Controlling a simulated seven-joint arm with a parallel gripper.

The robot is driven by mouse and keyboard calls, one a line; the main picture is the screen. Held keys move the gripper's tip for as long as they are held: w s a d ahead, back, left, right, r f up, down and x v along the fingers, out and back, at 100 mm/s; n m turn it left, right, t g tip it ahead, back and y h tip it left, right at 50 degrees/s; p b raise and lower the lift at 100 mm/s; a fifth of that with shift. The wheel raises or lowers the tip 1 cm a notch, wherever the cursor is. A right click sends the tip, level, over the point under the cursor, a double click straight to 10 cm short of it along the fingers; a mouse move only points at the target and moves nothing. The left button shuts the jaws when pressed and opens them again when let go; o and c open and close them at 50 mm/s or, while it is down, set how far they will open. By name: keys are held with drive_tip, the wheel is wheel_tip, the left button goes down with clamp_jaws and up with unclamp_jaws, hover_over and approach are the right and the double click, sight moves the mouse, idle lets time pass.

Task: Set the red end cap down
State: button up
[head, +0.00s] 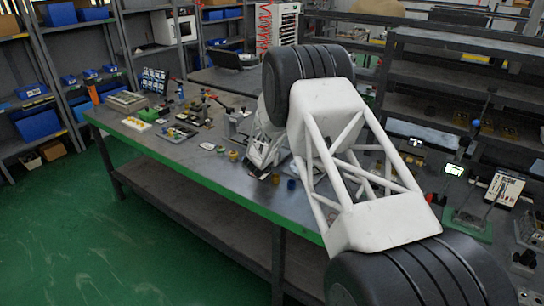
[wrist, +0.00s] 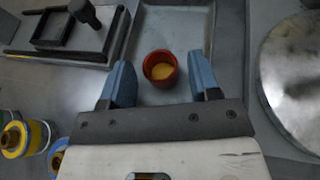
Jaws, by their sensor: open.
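The red end cap (wrist: 148,78) shows in the wrist view as a small round red cup with a yellow-orange inside. It appears to rest on the floor of a shallow grey tray (wrist: 213,20), open side facing the camera. My gripper (wrist: 159,64) is open, with one blue finger on each side of the cap. Small gaps show between the cap and both fingers. In the head view my gripper (head: 262,168) is low over the bench, partly hidden by my arm. I cannot make out the red cap there.
A round metal disc (wrist: 298,80) lies right of the tray. A dark fixture with a black handle (wrist: 72,32) stands at upper left. Yellow-and-blue round parts (wrist: 14,139) are at lower left. On the bench (head: 195,168), small parts stand near my gripper.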

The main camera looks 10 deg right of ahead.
drive_tip(key=shift+r, duration=0.15)
drive_tip(key=shift+s+a+r, duration=0.2)
drive_tip(key=shift+s+a, duration=0.05)
drive_tip(key=shift+s, duration=0.15)
drive_tip(key=shift+v, duration=5.5)
drive_tip(key=shift+s+r, duration=0.1)
drive_tip(key=shift+r, duration=0.15)
drive_tip(key=s+a+r+n+g+y, duration=0.2)
drive_tip(key=s+r+n+y, duration=0.6)
drive_tip(key=s+r+n, duration=1.25)
drive_tip(key=s+d+r+n+g, duration=0.1)
drive_tip(key=s+d+n+g, duration=0.1)
drive_tip(key=s+n, duration=0.5)
drive_tip(key=s+d+r+n+g+h, duration=0.1)
drive_tip(key=s+n, duration=0.6)
drive_tip(key=s, duration=1.2)
drive_tip(key=s+d+r+n+g, duration=0.2)
drive_tip(key=s+n, duration=0.5)
drive_tip(key=s, duration=0.7)
drive_tip(key=shift+d+g+h, duration=0.3)
drive_tip(key=shift+d+g, duration=0.15)
drive_tip(key=shift+g, duration=0.55)
